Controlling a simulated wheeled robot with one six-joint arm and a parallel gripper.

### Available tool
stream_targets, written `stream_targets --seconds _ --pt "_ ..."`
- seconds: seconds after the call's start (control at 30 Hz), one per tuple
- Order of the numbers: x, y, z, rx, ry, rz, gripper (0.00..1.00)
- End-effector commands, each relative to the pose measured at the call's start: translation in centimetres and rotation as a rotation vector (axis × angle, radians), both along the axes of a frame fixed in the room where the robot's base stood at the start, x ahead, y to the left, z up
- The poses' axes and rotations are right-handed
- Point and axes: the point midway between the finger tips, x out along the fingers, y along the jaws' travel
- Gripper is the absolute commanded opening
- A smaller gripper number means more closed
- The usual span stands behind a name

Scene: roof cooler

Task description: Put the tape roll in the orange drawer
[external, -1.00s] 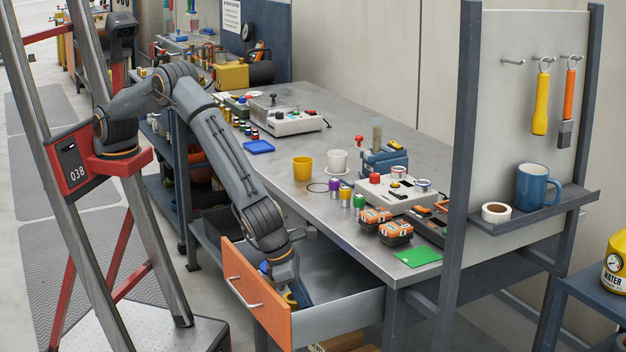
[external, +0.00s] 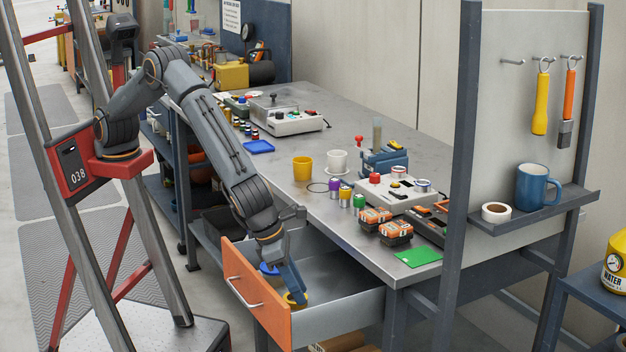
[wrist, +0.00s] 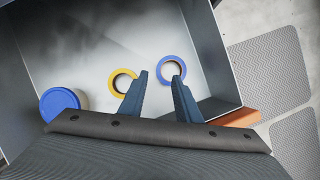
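The orange drawer (external: 256,292) is pulled open under the workbench. In the wrist view, a yellow ring-shaped roll (wrist: 122,82) and a blue ring-shaped roll (wrist: 171,73) lie on its floor. My gripper (wrist: 160,77) is open just above them, its fingertips apart. The yellow roll is beside the left finger; the blue roll shows between and beyond the fingertips. Nothing is visibly clamped. In the external view, my gripper (external: 298,292) points down into the drawer near the yellow roll. A white roll with a brown core (external: 496,212) lies on the right shelf.
A round blue-topped container (wrist: 60,103) stands at the drawer's left side in the wrist view. The drawer walls (external: 345,317) surround my gripper closely. A blue mug (external: 537,185) stands beside the white roll. The workbench (external: 295,212) above holds cups, batteries and devices.

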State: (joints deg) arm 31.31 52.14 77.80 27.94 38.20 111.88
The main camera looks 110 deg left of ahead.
Motion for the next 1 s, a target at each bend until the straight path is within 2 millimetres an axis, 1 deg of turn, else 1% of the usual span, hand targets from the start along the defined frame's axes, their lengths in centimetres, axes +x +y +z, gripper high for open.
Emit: stream_targets --seconds 0.03,0.2,0.3,0.4,0.47,0.53,0.57,0.67,0.7,0.77,0.8,0.87,0.9,0.97,1.0 --pt "-0.3 -0.2 1.1 -0.001 -0.002 -0.001 0.30" --pt "-1.5 -0.5 3.8 -0.001 0.000 0.001 0.30" --pt "-1.9 -0.7 5.0 -0.002 -0.002 0.000 0.30" --pt "-2.2 -0.7 5.6 -0.001 0.000 0.002 0.30" --pt "-2.4 -0.3 5.9 -0.006 0.002 0.020 0.30" --pt "-2.9 1.1 6.4 -0.030 0.006 0.086 0.30" --pt "-3.2 2.1 6.5 -0.046 0.009 0.134 0.30" --pt "-5.1 6.6 7.5 -0.125 0.021 0.373 0.30" --pt "-6.3 8.8 7.9 -0.163 0.025 0.501 0.30" --pt "-8.5 12.3 8.4 -0.223 0.032 0.707 0.30" --pt "-10.1 14.5 8.7 -0.261 0.034 0.848 0.30" --pt "-12.8 17.7 9.1 -0.315 0.036 1.063 0.30" --pt "-14.7 19.6 9.3 -0.348 0.035 1.207 0.30" --pt "-17.7 22.4 9.5 -0.394 0.031 1.425 0.30" --pt "-19.8 24.1 9.6 -0.423 0.025 1.571 0.30"
